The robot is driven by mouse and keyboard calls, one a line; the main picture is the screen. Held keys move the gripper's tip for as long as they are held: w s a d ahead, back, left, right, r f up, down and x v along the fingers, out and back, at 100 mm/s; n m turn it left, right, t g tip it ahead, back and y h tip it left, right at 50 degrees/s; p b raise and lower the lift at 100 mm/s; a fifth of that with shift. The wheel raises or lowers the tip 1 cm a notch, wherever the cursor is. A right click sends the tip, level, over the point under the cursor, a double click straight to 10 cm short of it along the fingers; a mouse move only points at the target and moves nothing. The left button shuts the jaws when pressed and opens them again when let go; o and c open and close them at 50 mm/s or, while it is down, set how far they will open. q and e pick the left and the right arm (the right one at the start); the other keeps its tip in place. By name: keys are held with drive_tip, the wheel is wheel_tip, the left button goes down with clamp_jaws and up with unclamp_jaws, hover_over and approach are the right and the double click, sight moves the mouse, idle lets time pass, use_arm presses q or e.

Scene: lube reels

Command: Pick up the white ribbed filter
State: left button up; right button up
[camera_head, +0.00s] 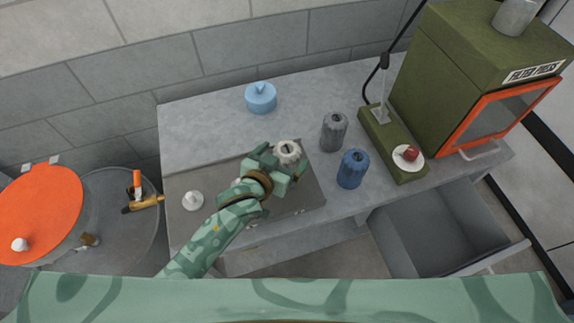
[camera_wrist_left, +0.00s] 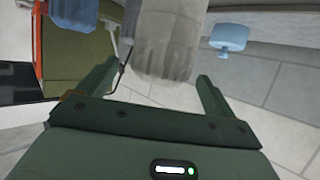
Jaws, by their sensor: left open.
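The white ribbed filter (camera_head: 288,150) stands near the right part of the dark mat on the grey bench. My left gripper (camera_head: 280,160) is at it, with fingers on its near side. In the left wrist view the filter (camera_wrist_left: 165,48) looms large, between and just beyond the two spread fingers of the gripper (camera_wrist_left: 157,74). A gap shows beside each finger, so the gripper is open and not closed on it. My right gripper is not in view.
A dark grey ribbed filter (camera_head: 333,131) and a blue one (camera_head: 353,169) stand to the right. A light blue container (camera_head: 261,97) stands behind. A white knobbed piece (camera_head: 193,201) lies left on the mat (camera_head: 300,203). The green filter press (camera_head: 440,75) and open drawer (camera_head: 440,225) are right.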

sight(290, 149)
use_arm(q)
drive_tip(key=x, duration=0.5)
drive_tip(key=shift+f+b, duration=0.1)
drive_tip(key=shift+b, duration=0.3)
drive_tip(key=shift+s+a, duration=0.1)
drive_tip(key=shift+s, duration=0.05)
drive_tip(key=shift+c, duration=0.3)
drive_tip(key=c, duration=1.5)
drive_tip(key=shift+o, duration=0.2)
drive_tip(key=shift+r, duration=0.2)
